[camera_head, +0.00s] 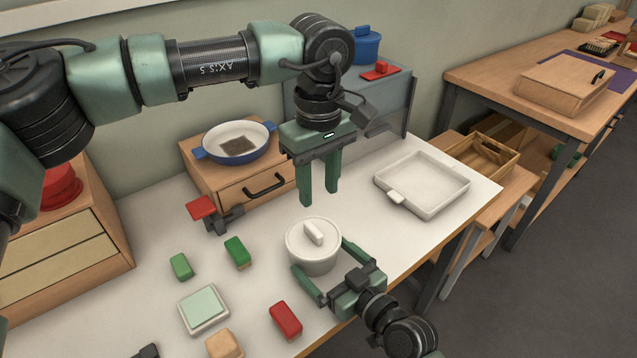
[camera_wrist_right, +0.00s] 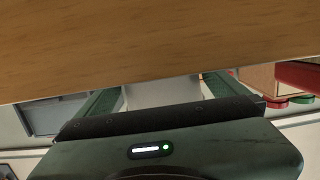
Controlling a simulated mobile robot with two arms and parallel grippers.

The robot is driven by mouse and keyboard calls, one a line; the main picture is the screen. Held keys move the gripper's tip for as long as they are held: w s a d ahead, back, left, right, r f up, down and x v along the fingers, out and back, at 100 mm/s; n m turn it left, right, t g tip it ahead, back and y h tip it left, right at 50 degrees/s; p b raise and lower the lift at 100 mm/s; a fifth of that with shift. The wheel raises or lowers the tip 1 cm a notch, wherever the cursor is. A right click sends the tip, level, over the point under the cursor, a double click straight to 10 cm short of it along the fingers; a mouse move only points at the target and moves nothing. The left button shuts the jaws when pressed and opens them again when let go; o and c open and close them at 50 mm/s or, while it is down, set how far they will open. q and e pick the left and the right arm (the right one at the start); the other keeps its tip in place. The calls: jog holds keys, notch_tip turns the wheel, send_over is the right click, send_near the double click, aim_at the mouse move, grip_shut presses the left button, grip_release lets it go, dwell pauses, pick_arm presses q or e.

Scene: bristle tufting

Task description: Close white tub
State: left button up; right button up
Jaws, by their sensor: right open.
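The white tub (camera_head: 314,266) stands on the white tabletop near its front edge. A round white lid (camera_head: 298,236) with a bar-shaped handle (camera_head: 314,233) lies on top of it; I cannot tell whether it is fully seated. My left gripper (camera_head: 319,197) points down above the lid, apart from it, with its fingers parted and nothing between them. My right gripper (camera_head: 320,256) is open, low at the tub's front, with one finger on each side of the tub. In the right wrist view a pale surface, likely the tub (camera_wrist_right: 162,91), shows between the fingers.
A white tray (camera_head: 425,182) lies to the right. Green blocks (camera_head: 237,252), a red block (camera_head: 286,320) and a pale green pad (camera_head: 204,309) lie left and in front. A red-topped clamp (camera_head: 203,207) and drawer box with a blue pan (camera_head: 238,146) stand behind.

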jog(key=shift+v, duration=2)
